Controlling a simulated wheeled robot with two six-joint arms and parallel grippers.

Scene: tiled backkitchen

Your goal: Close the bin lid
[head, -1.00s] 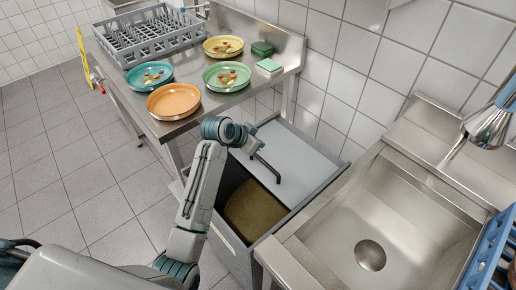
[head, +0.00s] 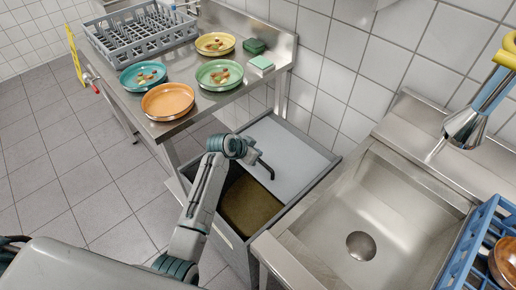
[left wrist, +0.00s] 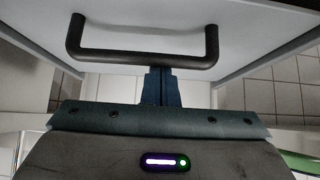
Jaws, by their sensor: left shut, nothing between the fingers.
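The grey bin (head: 222,230) stands open-topped between the steel table and the sink. Its light grey lid panel (head: 290,143) covers the back part; the front part is open onto a brown inside. The black lid handle (head: 267,169) is at the panel's near edge. My left gripper (head: 254,158) is shut and empty, right at the handle and hiding part of it. In the left wrist view the fingers (left wrist: 161,84) meet the middle of the handle bar (left wrist: 145,60); I cannot tell whether they touch it. My right gripper is not in view.
The steel table (head: 205,108) at the left holds several plates with scraps, sponges and a grey dish rack (head: 140,38). The sink (head: 385,200) is close on the right, with a blue rack (head: 468,255) beyond. Tiled floor is clear at the left.

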